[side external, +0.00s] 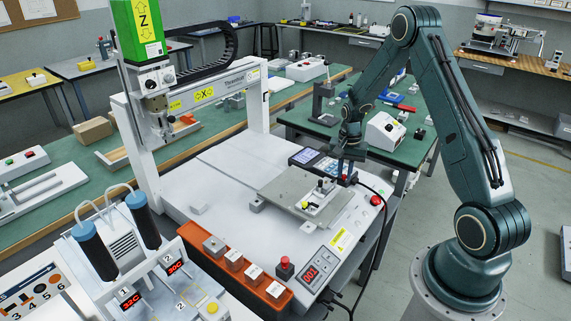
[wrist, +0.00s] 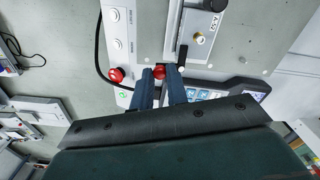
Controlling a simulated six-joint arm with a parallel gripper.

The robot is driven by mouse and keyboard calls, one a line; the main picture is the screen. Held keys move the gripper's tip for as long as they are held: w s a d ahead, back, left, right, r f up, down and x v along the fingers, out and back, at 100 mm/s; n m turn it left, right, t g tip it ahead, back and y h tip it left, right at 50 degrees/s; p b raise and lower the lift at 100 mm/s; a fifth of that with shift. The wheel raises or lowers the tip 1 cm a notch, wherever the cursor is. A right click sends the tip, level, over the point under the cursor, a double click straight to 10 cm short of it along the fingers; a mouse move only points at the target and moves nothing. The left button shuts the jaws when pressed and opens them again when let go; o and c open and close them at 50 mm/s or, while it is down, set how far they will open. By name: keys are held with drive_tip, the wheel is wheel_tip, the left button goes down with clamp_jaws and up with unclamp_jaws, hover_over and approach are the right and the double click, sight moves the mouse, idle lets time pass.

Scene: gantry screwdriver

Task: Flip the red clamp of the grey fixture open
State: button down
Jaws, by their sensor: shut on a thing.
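The grey fixture (side external: 318,203) sits on the grey plate of the white gantry machine. In the wrist view the fixture (wrist: 197,22) is at the top, with a brass knob and a black bar at its lower left. The red part of the clamp (wrist: 159,72) shows between my fingertips; in the side view a small red spot (side external: 354,178) shows beside them. My gripper (side external: 346,172) points down just behind the fixture. In the wrist view my gripper (wrist: 160,80) is shut on the red clamp. The fingers hide part of the clamp, and its joint cannot be made out.
A control pendant (side external: 315,163) lies close behind the fixture. An orange tray (side external: 205,239) holding several blocks is at the front left. The white machine bed (side external: 225,175) is mostly clear left of the plate.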

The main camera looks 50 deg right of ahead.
drive_tip(key=n, duration=0.2)
drive_tip(key=d+n, duration=0.1)
drive_tip(key=n, duration=0.1)
drive_tip(key=shift+w, duration=0.15)
drive_tip(key=n, duration=0.3)
drive_tip(key=d+n, duration=0.1)
drive_tip(key=shift+w+n, duration=0.35)
drive_tip(key=shift+n, duration=0.05)
drive_tip(key=shift+w+d+n, duration=0.1)
drive_tip(key=shift+w+n, duration=0.2)
drive_tip(key=shift+n, duration=1.1)
drive_tip(key=shift+w+d+n, duration=0.1)
drive_tip(key=shift+w+n, duration=0.25)
drive_tip(key=shift+n, duration=1.05)
drive_tip(key=shift+w+d+n, duration=0.1)
drive_tip(key=shift+w+n, duration=0.2)
drive_tip(key=shift+n, duration=1.1)
drive_tip(key=c, duration=1.4)
unclamp_jaws()
drive_tip(key=shift+o, duration=0.2)
drive_tip(key=shift+r, duration=0.15)
wheel_tip(320, 180, up, 14)
drive_tip(key=shift+f, duration=0.2)
